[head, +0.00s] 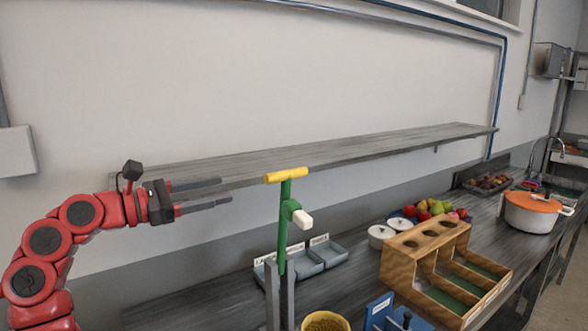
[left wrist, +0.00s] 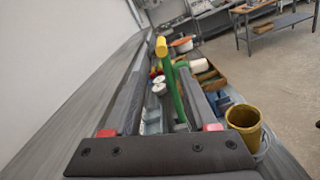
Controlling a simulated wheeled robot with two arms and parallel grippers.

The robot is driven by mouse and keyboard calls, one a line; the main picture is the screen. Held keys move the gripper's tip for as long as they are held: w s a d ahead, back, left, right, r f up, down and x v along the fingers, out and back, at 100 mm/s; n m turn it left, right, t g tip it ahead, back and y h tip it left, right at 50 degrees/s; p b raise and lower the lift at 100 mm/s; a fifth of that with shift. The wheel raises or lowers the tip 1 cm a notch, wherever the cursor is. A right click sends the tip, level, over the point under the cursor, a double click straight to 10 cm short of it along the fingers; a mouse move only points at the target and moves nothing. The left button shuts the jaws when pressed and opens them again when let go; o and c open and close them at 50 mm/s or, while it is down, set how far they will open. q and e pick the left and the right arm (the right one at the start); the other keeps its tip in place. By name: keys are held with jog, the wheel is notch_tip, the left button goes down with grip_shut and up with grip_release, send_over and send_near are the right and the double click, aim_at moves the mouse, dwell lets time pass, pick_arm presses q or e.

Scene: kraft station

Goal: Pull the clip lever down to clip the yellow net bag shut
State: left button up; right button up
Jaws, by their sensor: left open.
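The clip lever (head: 284,215) is a green upright arm with a yellow crossbar handle (head: 286,176) on top and a white-ended side piece. It rises from a grey two-post stand (head: 280,300). My left gripper (head: 225,191) is open and empty, left of the handle with a gap between. In the left wrist view the green lever (left wrist: 173,88) and its yellow handle (left wrist: 161,46) appear ahead, between the two fingers. A yellow round container (head: 325,322) stands low beside the stand; I cannot tell whether it is the net bag. My right gripper is not in view.
A long grey shelf (head: 380,145) runs along the wall behind my left gripper. On the counter are grey labelled bins (head: 328,250), a wooden divided box (head: 430,255), white lidded pots (head: 381,236), fruit and an orange-lidded pot (head: 532,212).

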aim_at(285, 173)
pick_arm(q)
jog(key=p+x, duration=0.2)
jog(key=x, duration=0.3)
jog(key=p+x, duration=0.2)
jog(key=x, duration=0.3)
jog(key=p+x, duration=0.2)
jog(key=x, duration=0.4)
jog(key=shift+s+d+r+p, duration=0.2)
jog(key=shift+r+p, duration=0.1)
jog(key=shift+p, duration=0.05)
jog(key=shift+w+d+f, duration=0.2)
jog(key=shift+w+d, duration=0.1)
jog(key=shift+d, duration=0.05)
grip_shut()
